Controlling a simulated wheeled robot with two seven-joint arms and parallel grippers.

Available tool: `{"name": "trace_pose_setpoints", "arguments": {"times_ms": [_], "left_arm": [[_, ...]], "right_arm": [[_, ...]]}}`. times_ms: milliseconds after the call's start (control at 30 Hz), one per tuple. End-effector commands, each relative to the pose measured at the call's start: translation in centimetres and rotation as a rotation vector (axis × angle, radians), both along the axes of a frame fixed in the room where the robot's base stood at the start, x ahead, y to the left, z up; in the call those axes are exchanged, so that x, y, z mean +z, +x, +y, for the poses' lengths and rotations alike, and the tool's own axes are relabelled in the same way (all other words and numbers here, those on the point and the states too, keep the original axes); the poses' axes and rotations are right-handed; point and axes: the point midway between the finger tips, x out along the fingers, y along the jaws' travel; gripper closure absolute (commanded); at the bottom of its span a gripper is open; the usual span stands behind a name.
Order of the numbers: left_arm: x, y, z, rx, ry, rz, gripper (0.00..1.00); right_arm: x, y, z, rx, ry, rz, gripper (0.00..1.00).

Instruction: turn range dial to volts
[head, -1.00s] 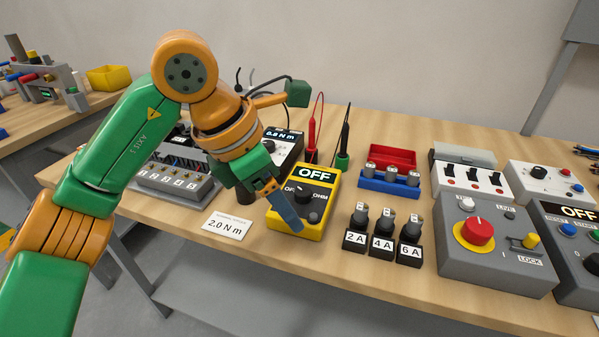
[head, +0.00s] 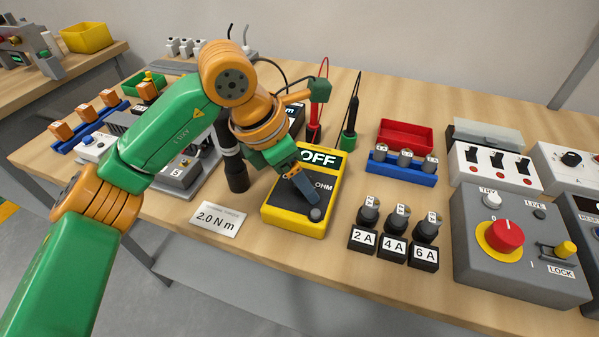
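The yellow and black multimeter (head: 284,219) lies on the bench, with its display (head: 319,158) reading OFF. The OHM label (head: 324,186) shows on the right of its face. The range dial is hidden behind my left gripper (head: 308,197). My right gripper is not in view.
Red (head: 316,124) and black (head: 350,127) probes stand behind the meter. A dark cylinder (head: 235,168) and a 2.0 N m card (head: 218,219) are to its left. Labelled fuses (head: 394,247) and a grey control box (head: 520,270) stand to its right.

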Motion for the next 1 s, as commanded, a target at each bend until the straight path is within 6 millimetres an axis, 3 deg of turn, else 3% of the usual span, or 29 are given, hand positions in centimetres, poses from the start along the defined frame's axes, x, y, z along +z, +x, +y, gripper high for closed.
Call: {"name": "trace_pose_setpoints", "arguments": {"times_ms": [100, 367, 733, 1000], "left_arm": [[0.0, 0.0, 0.0, 0.000, 0.000, 0.000, 0.28], [0.0, 0.0, 0.0, -0.001, 0.000, 0.000, 0.99], [0.1, 0.0, 0.0, -0.050, 0.001, 0.000, 1.00], [0.4, 0.2, 0.1, -0.238, 0.000, 0.001, 1.00]], "right_arm": [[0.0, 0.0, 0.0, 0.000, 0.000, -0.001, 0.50], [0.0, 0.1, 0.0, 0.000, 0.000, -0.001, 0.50], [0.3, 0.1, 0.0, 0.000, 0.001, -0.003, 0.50], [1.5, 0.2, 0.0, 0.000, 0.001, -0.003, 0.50]]}}
